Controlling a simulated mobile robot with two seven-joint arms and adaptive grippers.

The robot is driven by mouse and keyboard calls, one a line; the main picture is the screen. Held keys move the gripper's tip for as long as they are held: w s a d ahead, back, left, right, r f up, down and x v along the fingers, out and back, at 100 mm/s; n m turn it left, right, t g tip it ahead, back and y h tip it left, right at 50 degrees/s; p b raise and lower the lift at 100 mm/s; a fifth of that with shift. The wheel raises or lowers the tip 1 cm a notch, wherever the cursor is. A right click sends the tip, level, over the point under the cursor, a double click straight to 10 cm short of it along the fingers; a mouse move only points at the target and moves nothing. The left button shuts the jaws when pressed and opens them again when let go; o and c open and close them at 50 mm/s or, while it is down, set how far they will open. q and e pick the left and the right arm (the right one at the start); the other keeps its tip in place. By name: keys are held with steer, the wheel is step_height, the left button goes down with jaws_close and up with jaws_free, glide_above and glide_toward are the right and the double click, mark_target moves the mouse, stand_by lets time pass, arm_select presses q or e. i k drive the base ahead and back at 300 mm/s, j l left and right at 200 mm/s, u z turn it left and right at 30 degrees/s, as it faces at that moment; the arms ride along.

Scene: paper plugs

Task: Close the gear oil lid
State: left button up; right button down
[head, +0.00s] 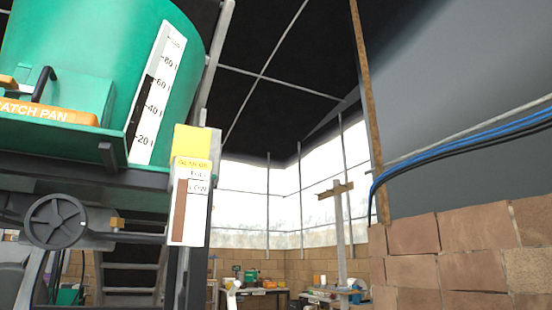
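The gear oil container (190,205) is a narrow white box at left of centre in the head view. It is marked GEAR OIL, FULL and LOW, and a brown level strip runs down its face. A plain yellow lid (192,140) shows at its top, above the yellow label band. From this low angle I cannot tell whether the lid lies shut or stands raised. The container's top opening is not visible. Neither of my grippers is in view.
A green tank (95,50) with a level scale (157,92) stands left of and above the container. An orange catch pan (45,112) sits by the tank. A handwheel (56,221) is below. A brick wall (440,250) with blue cables (455,138) above is right. A cluttered bench (262,291) stands far back.

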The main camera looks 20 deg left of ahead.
mark_target(192, 143)
steer(key=i+l+z, duration=1.05)
steer(key=i+z, duration=0.35)
steer(key=i+u, duration=0.5)
steer(key=i+l+u, duration=0.1)
steer(key=i+u, duration=0.4)
steer(key=i+l+u, duration=0.3)
steer(key=i+u, duration=0.4)
steer(key=u, duration=0.3)
steer(key=i+u, duration=0.15)
steer(key=u, duration=0.35)
steer(key=i+l+u, duration=0.15)
steer(key=u, duration=0.35)
steer(key=i+l+u, duration=0.15)
steer(key=u, duration=0.35)
steer(key=i+l+u, duration=0.2)
steer(key=u, duration=0.25)
steer(key=i+l+u, duration=0.15)
steer(key=u, duration=0.35)
steer(key=i+l+u, duration=0.1)
steer(key=l+u, duration=0.35)
steer(key=i+l+u, duration=0.1)
steer(key=l+u, duration=0.2)
steer(key=u, duration=0.2)
steer(key=l+u, duration=0.3)
steer(key=l, duration=0.25)
steer(key=l+u, duration=0.35)
steer(key=l, duration=0.25)
steer(key=k+l+u, duration=0.1)
steer(key=l+u, duration=0.2)
steer(key=l, duration=0.25)
